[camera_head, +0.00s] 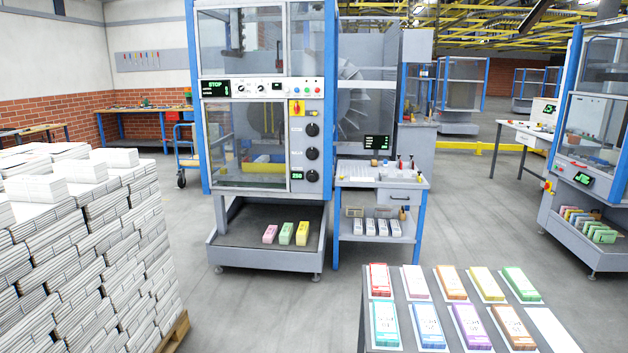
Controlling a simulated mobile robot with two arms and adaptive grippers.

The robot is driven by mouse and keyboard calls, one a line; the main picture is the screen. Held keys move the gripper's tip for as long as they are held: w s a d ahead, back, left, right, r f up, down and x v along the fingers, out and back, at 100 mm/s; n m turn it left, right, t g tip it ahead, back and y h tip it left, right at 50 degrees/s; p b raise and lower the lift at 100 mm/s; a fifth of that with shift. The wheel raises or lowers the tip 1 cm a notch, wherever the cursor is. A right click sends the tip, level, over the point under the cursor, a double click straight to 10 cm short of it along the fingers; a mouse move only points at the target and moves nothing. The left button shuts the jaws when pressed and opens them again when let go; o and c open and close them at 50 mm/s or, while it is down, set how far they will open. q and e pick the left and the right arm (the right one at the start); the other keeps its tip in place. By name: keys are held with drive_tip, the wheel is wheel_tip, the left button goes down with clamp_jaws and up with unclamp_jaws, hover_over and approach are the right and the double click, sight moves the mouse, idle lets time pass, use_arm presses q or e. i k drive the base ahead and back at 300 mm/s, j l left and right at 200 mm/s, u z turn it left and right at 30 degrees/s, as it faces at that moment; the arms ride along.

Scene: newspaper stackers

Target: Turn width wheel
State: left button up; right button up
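A tall blue-framed machine (327,60) stands in the middle of the head view, some way off across the floor. Its right-hand panel carries three dark round wheels in a column: an upper wheel (312,130), a middle wheel (312,153) and a lower wheel (312,176). Small labels sit by them, too small to read, so I cannot tell which is the width wheel. A green-lit display (297,175) is left of the lower wheel. A red-and-yellow switch (297,107) is above the wheels. Neither of my grippers is in view.
A large stack of newspapers (75,240) on a pallet fills the left foreground. A table (392,342) with colored bundles stands at the front right. A grey side table (380,181) adjoins the machine's right side. Another machine (585,150) is at far right. Open floor (270,310) lies before the central machine.

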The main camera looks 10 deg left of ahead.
sight(312, 177)
drive_tip(key=i+j+u, duration=0.35)
drive_tip(key=i+j, duration=0.3)
drive_tip(key=i+j+u, duration=0.4)
drive_tip(key=i, duration=0.3)
drive_tip(key=i+z, duration=0.25)
drive_tip(key=i, duration=0.3)
drive_tip(key=i+z, duration=0.25)
drive_tip(key=i, duration=0.25)
drive_tip(key=i+j+z, duration=0.25)
drive_tip(key=i, duration=0.3)
drive_tip(key=i+z, duration=0.25)
drive_tip(key=i, duration=0.2)
drive_tip(key=i+j+z, duration=0.25)
drive_tip(key=i, duration=0.2)
drive_tip(key=i+j+z, duration=0.25)
drive_tip(key=i, duration=0.2)
drive_tip(key=i+j+z, duration=0.25)
drive_tip(key=i, duration=0.2)
